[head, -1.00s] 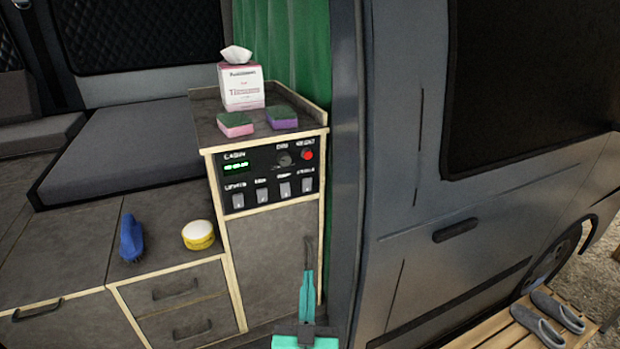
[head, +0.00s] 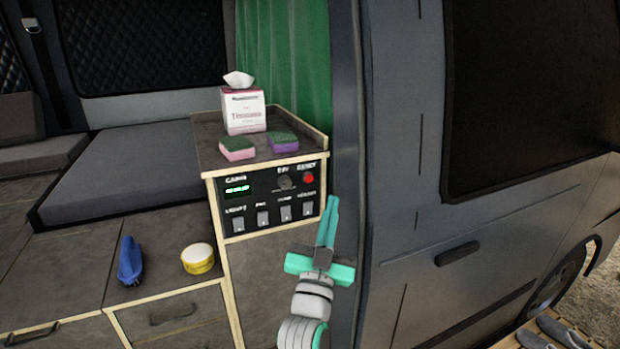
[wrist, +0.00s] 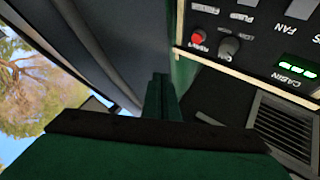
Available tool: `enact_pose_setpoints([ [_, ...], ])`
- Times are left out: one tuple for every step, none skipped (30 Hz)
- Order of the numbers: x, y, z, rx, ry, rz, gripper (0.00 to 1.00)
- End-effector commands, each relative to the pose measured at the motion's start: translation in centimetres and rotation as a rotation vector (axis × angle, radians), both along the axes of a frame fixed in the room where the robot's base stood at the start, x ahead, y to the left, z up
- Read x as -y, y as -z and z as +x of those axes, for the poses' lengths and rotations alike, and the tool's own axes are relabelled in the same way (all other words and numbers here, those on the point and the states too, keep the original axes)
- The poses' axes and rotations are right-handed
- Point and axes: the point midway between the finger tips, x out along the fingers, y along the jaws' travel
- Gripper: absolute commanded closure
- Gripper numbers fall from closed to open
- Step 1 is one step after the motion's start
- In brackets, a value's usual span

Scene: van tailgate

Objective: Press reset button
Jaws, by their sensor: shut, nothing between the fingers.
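The reset button (head: 308,179) is a small red round button at the upper right of the black control panel (head: 259,207), beside a dark round knob (head: 284,183). The red button (wrist: 198,38) also shows in the wrist view, where the panel appears upside down at the upper right. My gripper (head: 331,203) is teal, with its fingers shut together and empty. Its tips point up and stand just below and to the right of the red button, apart from it in the picture. In the wrist view the fingers (wrist: 161,80) lie left of and below the button.
A tissue box (head: 243,110) and two sponges (head: 237,148) sit on the cabinet top above the panel. Several switches (head: 263,219) line the panel's lower row. The van's door pillar (head: 345,120) stands close on the right. A blue brush (head: 130,262) and a yellow tub (head: 197,259) lie left.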

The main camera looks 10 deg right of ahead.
Motion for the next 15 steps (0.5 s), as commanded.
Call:
enact_pose_setpoints([
  [0.0,0.0,0.0,0.000,0.000,0.000,1.00],
  [0.0,0.0,0.0,-0.001,0.000,0.000,1.00],
  [-0.1,0.0,0.0,-0.001,-0.001,0.000,1.00],
  [-0.1,0.0,0.0,-0.001,-0.001,0.000,1.00],
  [-0.1,0.0,0.0,-0.001,-0.001,0.000,1.00],
  [-0.1,0.0,0.0,-0.001,-0.002,0.000,1.00],
  [-0.1,0.0,0.0,-0.001,-0.002,0.000,1.00],
  [-0.1,0.0,0.1,-0.001,-0.002,0.000,1.00],
  [-0.2,0.0,0.1,-0.001,-0.002,0.000,1.00],
  [-0.2,0.0,0.2,-0.001,-0.002,0.000,1.00],
  [-0.2,0.0,0.3,-0.001,-0.002,0.000,1.00],
  [-0.3,0.0,0.5,0.000,-0.004,0.000,1.00],
  [-0.3,0.0,0.7,-0.001,-0.004,0.001,1.00],
  [-0.4,0.1,1.0,-0.001,-0.003,0.000,1.00],
  [-0.5,0.1,1.3,-0.003,-0.002,0.000,1.00],
])
